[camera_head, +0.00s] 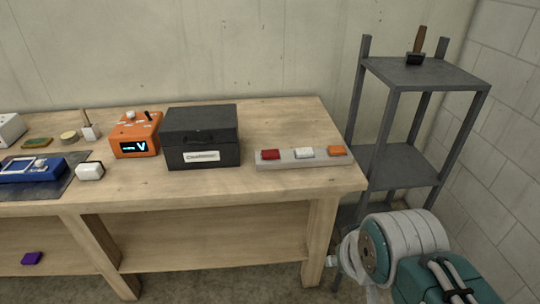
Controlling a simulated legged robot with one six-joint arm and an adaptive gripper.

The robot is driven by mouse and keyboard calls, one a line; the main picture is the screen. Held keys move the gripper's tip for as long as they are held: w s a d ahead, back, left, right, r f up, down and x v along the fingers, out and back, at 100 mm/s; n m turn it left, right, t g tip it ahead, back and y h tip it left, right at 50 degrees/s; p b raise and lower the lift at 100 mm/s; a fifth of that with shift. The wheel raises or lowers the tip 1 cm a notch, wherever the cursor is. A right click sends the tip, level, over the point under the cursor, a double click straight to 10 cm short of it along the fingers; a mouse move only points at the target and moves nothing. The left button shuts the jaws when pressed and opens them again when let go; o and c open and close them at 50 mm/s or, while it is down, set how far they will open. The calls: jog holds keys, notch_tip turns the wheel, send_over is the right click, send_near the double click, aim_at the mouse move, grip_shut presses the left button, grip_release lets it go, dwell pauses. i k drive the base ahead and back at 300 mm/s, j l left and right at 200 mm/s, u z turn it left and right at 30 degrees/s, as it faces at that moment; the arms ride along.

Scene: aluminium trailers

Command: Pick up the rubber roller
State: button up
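A tool with an upright wooden handle and a dark, blocky head (416,57) stands on the top board of the grey metal shelf at the right. It may be the rubber roller, but it is too small to tell it from a mallet. No other thing in view looks clearly like a roller. Parts of my own arm, white and teal, show at the bottom right, below and in front of the shelf. My gripper's fingers are not in view.
The grey shelf (395,168) stands beside the wooden workbench (285,125). On the bench are a black box (202,135), an orange meter (135,136), a grey strip (300,161) with coloured blocks, and a blue device (30,170). A purple item (32,258) lies underneath.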

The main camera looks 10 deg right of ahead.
aim_at(414, 57)
jog(key=k, duration=0.5)
jog(key=k+z, duration=0.15)
jog(key=z, duration=1)
jog(key=i+z, duration=0.2)
jog(key=i, duration=0.2)
jog(key=i+j+z, duration=0.2)
jog(key=i, duration=0.25)
jog(key=i+j+z, duration=0.15)
jog(key=i, duration=0.25)
